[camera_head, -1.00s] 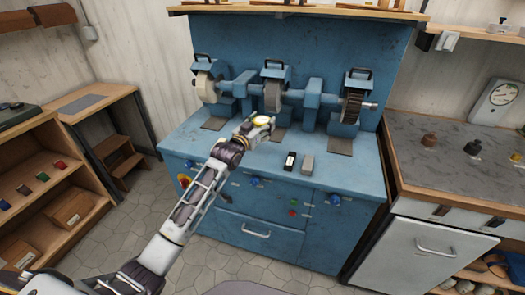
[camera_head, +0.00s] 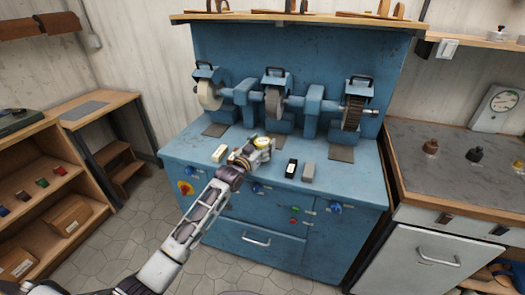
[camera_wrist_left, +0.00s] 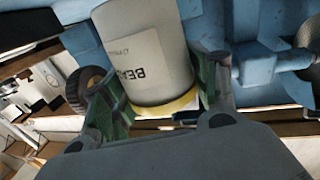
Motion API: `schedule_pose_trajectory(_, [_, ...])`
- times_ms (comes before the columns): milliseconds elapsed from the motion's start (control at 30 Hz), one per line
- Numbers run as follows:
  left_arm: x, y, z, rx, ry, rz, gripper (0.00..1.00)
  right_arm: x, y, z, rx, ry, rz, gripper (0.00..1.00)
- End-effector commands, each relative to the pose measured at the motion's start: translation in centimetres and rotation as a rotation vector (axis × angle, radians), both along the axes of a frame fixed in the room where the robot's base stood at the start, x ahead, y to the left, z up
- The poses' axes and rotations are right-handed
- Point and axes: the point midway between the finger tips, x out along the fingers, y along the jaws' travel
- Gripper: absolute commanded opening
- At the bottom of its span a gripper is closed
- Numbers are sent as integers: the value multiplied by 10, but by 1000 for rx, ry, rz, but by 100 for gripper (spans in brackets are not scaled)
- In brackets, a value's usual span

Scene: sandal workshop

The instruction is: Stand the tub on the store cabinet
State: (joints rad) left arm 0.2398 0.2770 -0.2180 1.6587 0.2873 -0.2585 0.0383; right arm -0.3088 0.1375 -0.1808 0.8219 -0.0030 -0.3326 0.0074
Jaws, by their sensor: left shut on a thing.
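The tub (camera_wrist_left: 155,45) is a pale cylinder with a printed label and a yellow band in the left wrist view. My left gripper (camera_wrist_left: 158,80) is shut on it, with a green finger on each side. In the head view, my left gripper (camera_head: 260,150) is above the front of the blue grinding machine's top. There the tub shows only as a small pale and yellow shape (camera_head: 262,142), mostly hidden. I cannot tell which piece of furniture is the store cabinet. My right gripper is out of view.
The blue machine (camera_head: 245,215) carries three wheels, and cream, black and grey blocks near its front edge. A grey-topped counter (camera_head: 425,185) at right holds small bottles and a dial scale (camera_head: 497,108). A wooden shelf unit (camera_head: 75,185) and small desk (camera_head: 95,105) stand left.

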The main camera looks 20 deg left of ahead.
Motion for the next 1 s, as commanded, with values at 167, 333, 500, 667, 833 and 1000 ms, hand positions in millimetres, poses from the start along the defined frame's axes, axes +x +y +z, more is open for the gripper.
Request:
schedule_pose_trajectory(167, [0, 0, -20, 0, 1, 0, 29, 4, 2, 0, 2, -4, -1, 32])
schedule_pose_trajectory(333, [0, 0, -28, 0, -1, 0, 29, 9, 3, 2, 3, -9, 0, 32])
schedule_pose_trajectory(500, [0, 0, -28, 0, -1, 0, 29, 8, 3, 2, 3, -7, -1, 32])
schedule_pose_trajectory(667, [0, 0, -29, 0, -1, 0, 29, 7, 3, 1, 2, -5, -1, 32])
schedule_pose_trajectory(833, [0, 0, -32, 0, 1, 0, 70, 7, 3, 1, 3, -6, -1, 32])
schedule_pose_trajectory(1000, [0, 0, -32, 0, 1, 0, 82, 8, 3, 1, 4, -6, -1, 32])
